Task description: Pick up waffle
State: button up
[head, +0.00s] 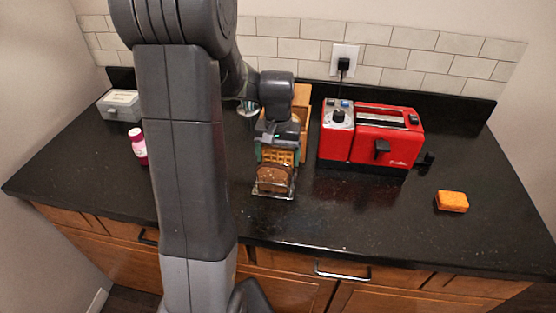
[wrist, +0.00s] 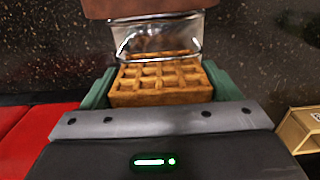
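A golden-brown square waffle (wrist: 160,84) with a grid pattern sits between the green fingers of my gripper (wrist: 160,80) in the wrist view. Both fingers lie against its sides with no clear gap. In the head view my gripper (head: 278,150) points down over the black counter, and the waffle (head: 279,155) shows between its fingers. The waffle is just behind a brown loaf-like item (head: 273,179) in a clear holder. I cannot tell whether the waffle's lower edge touches the counter or the holder.
A red toaster (head: 371,136) stands to the right of my gripper, a wooden block (head: 302,98) close behind it. An orange sponge-like block (head: 452,201) lies far right. A pink-and-white bottle (head: 138,146) and a grey box (head: 119,105) are at left.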

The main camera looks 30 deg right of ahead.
jog(key=shift+c, duration=1.2)
